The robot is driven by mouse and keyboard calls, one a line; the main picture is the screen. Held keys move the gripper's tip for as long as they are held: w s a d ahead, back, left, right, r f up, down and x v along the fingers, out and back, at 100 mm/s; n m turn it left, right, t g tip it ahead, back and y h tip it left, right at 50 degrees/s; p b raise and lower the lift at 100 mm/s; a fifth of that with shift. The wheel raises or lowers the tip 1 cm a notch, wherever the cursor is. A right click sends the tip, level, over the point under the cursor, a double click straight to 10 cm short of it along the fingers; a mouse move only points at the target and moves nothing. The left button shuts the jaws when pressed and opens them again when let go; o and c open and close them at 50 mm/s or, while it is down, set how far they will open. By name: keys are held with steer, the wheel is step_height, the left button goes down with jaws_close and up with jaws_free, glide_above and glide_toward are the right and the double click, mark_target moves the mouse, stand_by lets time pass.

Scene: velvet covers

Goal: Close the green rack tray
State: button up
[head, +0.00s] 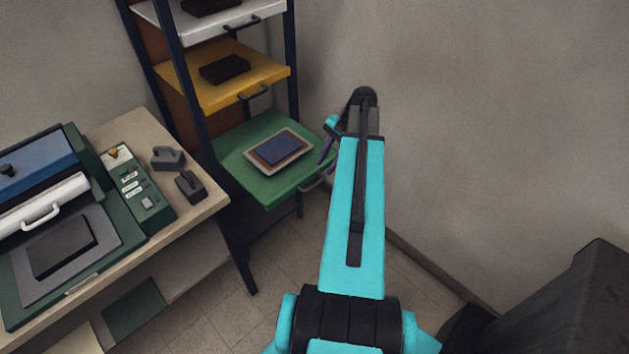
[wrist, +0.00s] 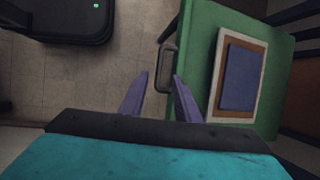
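The green rack tray (head: 240,172) is pulled out of the rack, below the yellow tray, and carries a blue book-like block on a brown and white board (head: 278,152). The green tray (wrist: 205,32) fills the right of the wrist view, with its dark handle (wrist: 166,68) on its left edge. In the head view the handle (head: 318,180) is partly hidden by my arm. My gripper (wrist: 159,98) is open, its two purple fingers apart, with the handle showing beyond and between the tips. Nothing is held. I cannot tell whether a finger touches the handle.
The rack's yellow tray (head: 195,92) and white tray (head: 210,30) hold dark blocks. A bench (head: 208,200) with a green press machine (head: 125,215) stands at left. A plain wall lies behind my arm. Tiled floor (head: 220,305) is open below.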

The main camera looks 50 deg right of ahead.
mark_target(314, 185)
steer(key=shift+p+x, duration=1.2)
steer(key=shift+x, duration=3.15)
